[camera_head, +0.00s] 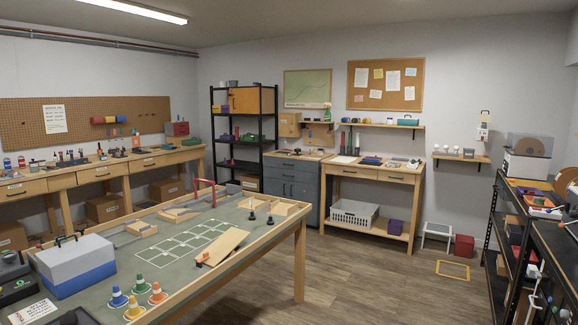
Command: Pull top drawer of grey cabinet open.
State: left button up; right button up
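The grey cabinet (312,193) stands against the back wall, between the black shelf rack and a wooden workbench. It has a light wooden top and a front with several drawers and handles. The top drawer (292,174) looks shut, flush with the rest of the front. The cabinet's lower left part is partly hidden behind the large table in front. Neither of my grippers shows in the head view.
A large table (222,262) with a raised wooden rim, ramps, cones and a blue-grey toolbox (76,268) fills the lower left. The wooden workbench (372,173) adjoins the cabinet's right. Bare floor (375,275) lies right of the table. A yellow frame (453,277) lies farther right.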

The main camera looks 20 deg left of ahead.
aim_at(301, 165)
jog(key=i+j, duration=0.15)
jog(key=i, duration=0.25)
jog(key=i+j+u, duration=0.15)
jog(key=i, duration=0.25)
jog(key=i+z, duration=0.25)
jog(key=i, duration=0.7)
jog(key=i+j+z, duration=0.25)
jog(key=i, duration=0.65)
jog(key=i+u, duration=0.15)
jog(key=i, duration=0.45)
jog(key=i+l+u, duration=0.2)
jog(key=i, duration=0.45)
jog(key=i+l+u, duration=0.15)
jog(key=i, duration=1.35)
jog(key=i+j+z, duration=0.1)
jog(key=i, duration=0.8)
jog(key=i+j+u, duration=0.1)
jog(key=i+u, duration=0.65)
jog(key=i+l+u, duration=0.2)
jog(key=i+u, duration=0.2)
